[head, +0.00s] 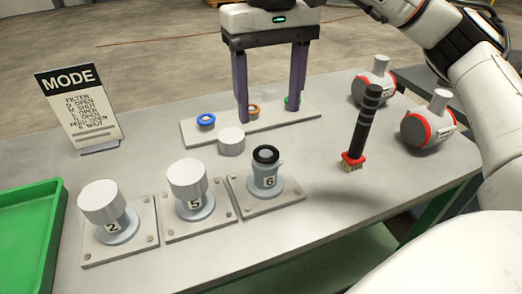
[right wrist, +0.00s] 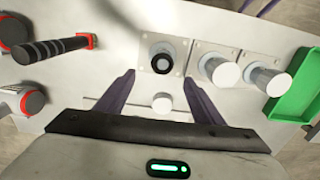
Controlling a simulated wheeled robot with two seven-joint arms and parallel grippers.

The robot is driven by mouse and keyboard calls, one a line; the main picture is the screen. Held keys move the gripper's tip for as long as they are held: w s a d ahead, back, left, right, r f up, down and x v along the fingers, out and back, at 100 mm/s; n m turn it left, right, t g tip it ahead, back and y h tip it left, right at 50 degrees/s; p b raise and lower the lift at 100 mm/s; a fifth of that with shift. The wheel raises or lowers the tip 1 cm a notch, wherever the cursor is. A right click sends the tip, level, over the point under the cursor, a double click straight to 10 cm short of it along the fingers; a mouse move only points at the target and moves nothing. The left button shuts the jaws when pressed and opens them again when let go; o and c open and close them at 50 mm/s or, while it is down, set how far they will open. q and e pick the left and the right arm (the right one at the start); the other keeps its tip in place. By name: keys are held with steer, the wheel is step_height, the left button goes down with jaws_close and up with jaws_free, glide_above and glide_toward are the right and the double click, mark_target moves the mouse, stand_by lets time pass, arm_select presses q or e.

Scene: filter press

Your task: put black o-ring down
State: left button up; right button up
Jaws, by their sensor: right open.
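A black o-ring (head: 265,154) sits on top of the open grey housing 6 (head: 264,176). It also shows in the right wrist view (right wrist: 161,60), where nothing touches it. My right gripper (head: 268,114) is open and empty, its purple fingers pointing down over the ring plate, behind housing 6 and apart from the ring. In the right wrist view my right gripper (right wrist: 158,78) has its fingers spread to either side, with housing 6 beyond. My left gripper is not in view.
The ring plate (head: 300,123) holds a blue ring (head: 206,120), an orange ring and a green ring. A loose white cap (head: 231,141) stands before it. Capped housings 5 (head: 189,189) and 2 (head: 103,209), a brush (head: 361,130), a MODE sign (head: 77,107) and a green tray (head: 25,235) are around.

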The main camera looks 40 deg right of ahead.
mark_target(266, 152)
step_height(266, 152, down, 4)
steer(key=shift+s+r+b, duration=0.1)
steer(key=shift+r+b, duration=0.1)
steer(key=shift+b, duration=0.25)
steer(key=shift+a+f, duration=0.2)
steer(key=shift+f, duration=2.45)
steer(key=c, duration=1.2)
